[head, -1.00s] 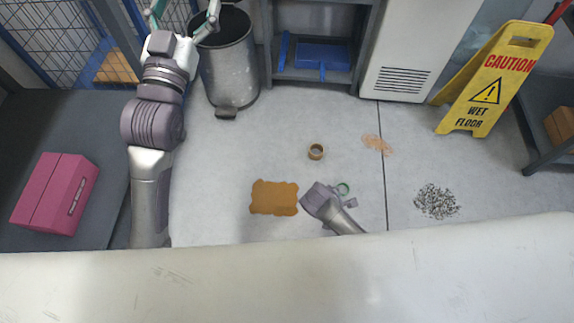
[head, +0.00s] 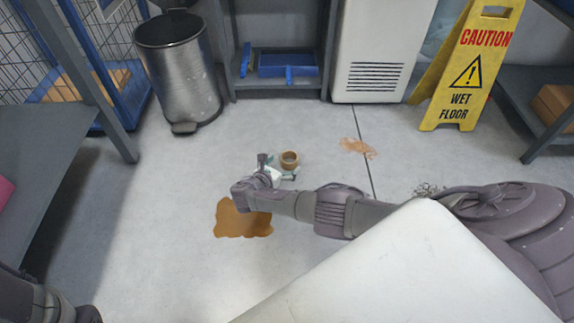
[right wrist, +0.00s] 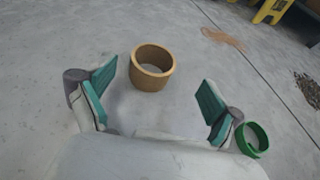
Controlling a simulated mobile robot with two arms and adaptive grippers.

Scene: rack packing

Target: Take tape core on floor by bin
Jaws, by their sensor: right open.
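The tape core (head: 290,160) is a brown cardboard ring standing on the grey floor, well in front of the metal bin (head: 180,68). In the right wrist view the tape core (right wrist: 152,68) sits just beyond my right gripper (right wrist: 157,88), between the lines of its spread fingers and not touching them. My right gripper (head: 276,170) is open and empty, low over the floor next to the core. My left gripper is out of view; part of my left arm shows at the lower left of the head view.
A green ring (right wrist: 252,139) lies right of my right fingers. A brown spill (head: 243,219) lies nearer me, and a light orange stain (head: 357,147) lies beyond. A yellow wet floor sign (head: 468,70) stands at the right. A shelf (head: 282,87) is behind.

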